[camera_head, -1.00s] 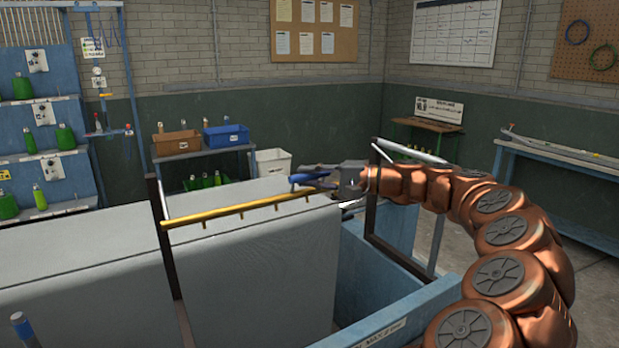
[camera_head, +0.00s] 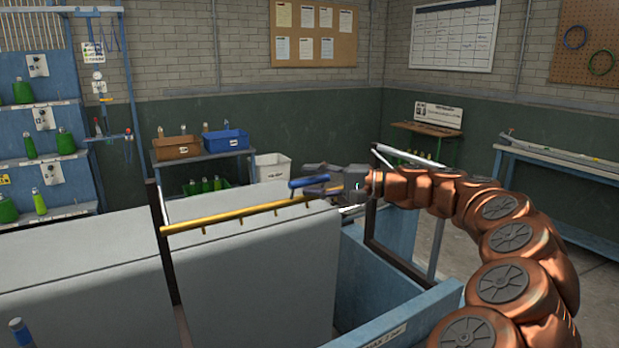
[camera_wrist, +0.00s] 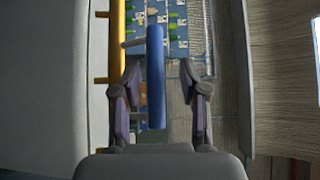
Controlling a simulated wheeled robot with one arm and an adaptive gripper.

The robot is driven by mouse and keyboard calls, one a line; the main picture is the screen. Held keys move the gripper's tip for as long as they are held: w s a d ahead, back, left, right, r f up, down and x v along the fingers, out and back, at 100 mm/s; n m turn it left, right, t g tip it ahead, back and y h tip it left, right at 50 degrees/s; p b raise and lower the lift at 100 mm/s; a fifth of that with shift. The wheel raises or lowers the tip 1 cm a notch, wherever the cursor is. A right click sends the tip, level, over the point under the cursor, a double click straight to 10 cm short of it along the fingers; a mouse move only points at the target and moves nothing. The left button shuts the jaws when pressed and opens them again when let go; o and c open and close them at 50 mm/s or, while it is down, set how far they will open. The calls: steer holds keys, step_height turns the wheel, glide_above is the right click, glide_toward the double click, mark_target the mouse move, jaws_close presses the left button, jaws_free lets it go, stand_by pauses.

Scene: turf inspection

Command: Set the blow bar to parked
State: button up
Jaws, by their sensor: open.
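The blow bar (camera_head: 235,214) is a yellow pipe with short nozzles, running along the top of the grey panel between dark posts. Its blue handle (camera_head: 309,181) sticks out at the right end. My gripper (camera_head: 320,180) is at this end, with its fingers spread. In the wrist view the blue handle (camera_wrist: 155,78) lies between the two open fingers of my gripper (camera_wrist: 160,85), with gaps on both sides. The yellow pipe (camera_wrist: 117,60) runs left of the fingers there. Whether a finger touches the handle is not clear.
A blue trough (camera_head: 395,318) and a dark frame (camera_head: 370,215) stand right of the panel (camera_head: 250,275). Behind are a bench with a brown bin (camera_head: 178,148) and blue bin (camera_head: 226,141), and a white bucket (camera_head: 272,167). Open floor shows at the right.

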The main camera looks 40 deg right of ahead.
steer(key=v, duration=1.1)
steer(key=shift+r, duration=0.1)
steer(key=w+a+f+n+g+y, duration=0.1)
steer(key=a+n+g, duration=0.5)
steer(key=a, duration=1.4)
steer(key=s+a+f+n+g+h, duration=0.1)
steer(key=s+a+f+g, duration=0.15)
steer(key=a, duration=0.45)
steer(key=s+a+f+g+h, duration=0.1)
steer(key=s+a+f+g, duration=0.1)
steer(key=s+a+f, duration=0.3)
steer(key=s+a+f+n+g+h, duration=0.3)
steer(key=s+a+f+h, duration=0.25)
steer(key=s+f, duration=0.35)
steer(key=s+d+f+g+h, duration=0.1)
steer(key=s+d+f+h, duration=0.4)
steer(key=s+f, duration=0.3)
steer(key=s+d, duration=0.1)
steer(key=s, duration=0.2)
steer(key=shift+f+g, duration=0.3)
steer(key=shift+g, duration=0.05)
